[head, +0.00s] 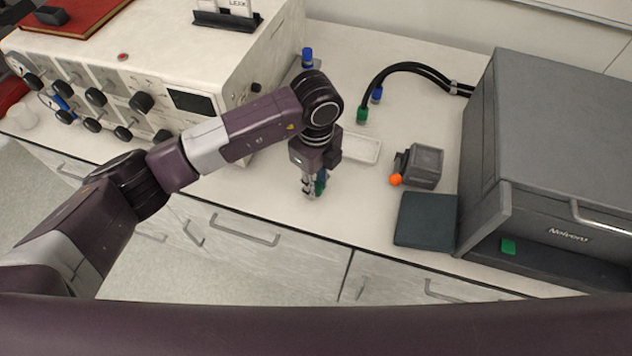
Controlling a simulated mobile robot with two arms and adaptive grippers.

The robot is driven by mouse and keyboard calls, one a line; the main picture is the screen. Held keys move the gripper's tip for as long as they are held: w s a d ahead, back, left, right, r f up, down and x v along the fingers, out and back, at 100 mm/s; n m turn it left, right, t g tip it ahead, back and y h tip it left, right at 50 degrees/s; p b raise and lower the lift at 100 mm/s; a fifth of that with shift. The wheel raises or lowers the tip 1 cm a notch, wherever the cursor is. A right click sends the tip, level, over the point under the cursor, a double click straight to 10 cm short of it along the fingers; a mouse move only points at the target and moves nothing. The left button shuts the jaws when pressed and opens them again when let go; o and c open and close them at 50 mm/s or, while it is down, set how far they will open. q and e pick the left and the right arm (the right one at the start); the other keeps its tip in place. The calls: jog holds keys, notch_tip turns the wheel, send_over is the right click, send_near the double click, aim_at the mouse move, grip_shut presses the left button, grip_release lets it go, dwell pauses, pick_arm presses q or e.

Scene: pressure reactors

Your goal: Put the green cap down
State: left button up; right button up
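My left gripper (312,190) points down over the front edge of the white counter, left of the white tray. Its fingers look shut on the green cap (321,183), which shows as a dark green piece at the right side of the fingertips. The fingers partly hide the cap, and I cannot tell whether it touches the counter. The small white tray (372,149) lies just behind and right of the gripper and looks empty where it shows. My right gripper is not in view.
Black hoses with a green end (362,116) and a blue end (377,95) lie behind the tray. A small grey device (425,166) with an orange knob, a dark pad (426,220) and a large grey machine (560,150) stand right. A white control box (150,70) stands left.

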pick_arm(q)
jog(key=o, duration=0.4)
jog(key=shift+r, duration=0.1)
jog(key=shift+r, duration=0.25)
jog(key=shift+r+p, duration=0.45)
jog(key=shift+p, duration=0.2)
notch_tip(320, 180, up, 12)
jog(key=b, duration=0.3)
jog(key=shift+f+b, duration=0.15)
jog(key=shift+b, duration=0.15)
